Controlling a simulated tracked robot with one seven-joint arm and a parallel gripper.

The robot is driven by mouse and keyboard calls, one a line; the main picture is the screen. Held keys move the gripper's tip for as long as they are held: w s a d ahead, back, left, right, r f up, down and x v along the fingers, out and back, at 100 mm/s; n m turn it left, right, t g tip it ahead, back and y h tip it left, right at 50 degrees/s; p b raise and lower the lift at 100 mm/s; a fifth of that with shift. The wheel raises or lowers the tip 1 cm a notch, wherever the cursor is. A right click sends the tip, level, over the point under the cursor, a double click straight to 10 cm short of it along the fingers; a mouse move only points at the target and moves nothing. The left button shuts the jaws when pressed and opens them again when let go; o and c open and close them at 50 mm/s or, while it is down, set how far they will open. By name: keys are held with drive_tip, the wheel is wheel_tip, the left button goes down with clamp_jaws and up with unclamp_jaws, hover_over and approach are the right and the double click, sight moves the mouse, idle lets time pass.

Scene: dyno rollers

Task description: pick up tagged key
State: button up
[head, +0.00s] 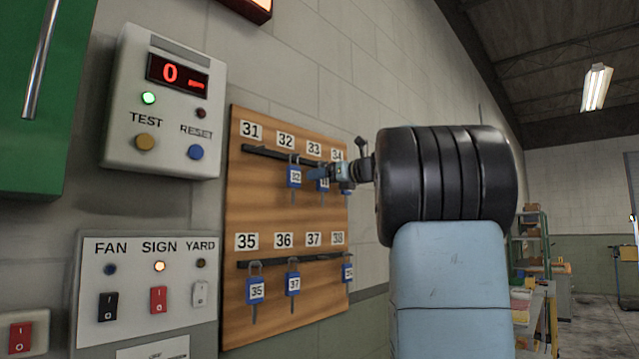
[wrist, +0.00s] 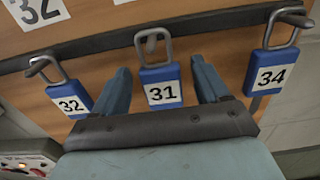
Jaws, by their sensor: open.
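A wooden key board (head: 236,206) hangs on the wall, with numbered labels 31 to 38 over two dark rails. The blue key tag 31 (wrist: 161,85) hangs by a metal loop from the upper rail; in the head view the blue tag by my gripper (head: 323,185) is partly hidden and below label 33. My gripper (wrist: 160,66) is open, with one finger on each side of tag 31 and visible gaps. Blue tag 32 (wrist: 72,100) hangs left of the fingers, and blue tag 34 (wrist: 271,70) hangs to the right.
Blue tags 35 (head: 256,290) and 37 (head: 293,284) hang on the lower rail (head: 274,263). A display box (head: 165,100) with buttons and a switch panel (head: 150,270) are on the wall left of the board. A shelf (head: 530,240) stands far right.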

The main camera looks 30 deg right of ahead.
drive_tip(key=shift+w+a, duration=0.15)
drive_tip(key=shift+w, duration=0.25)
drive_tip(key=c, duration=1)
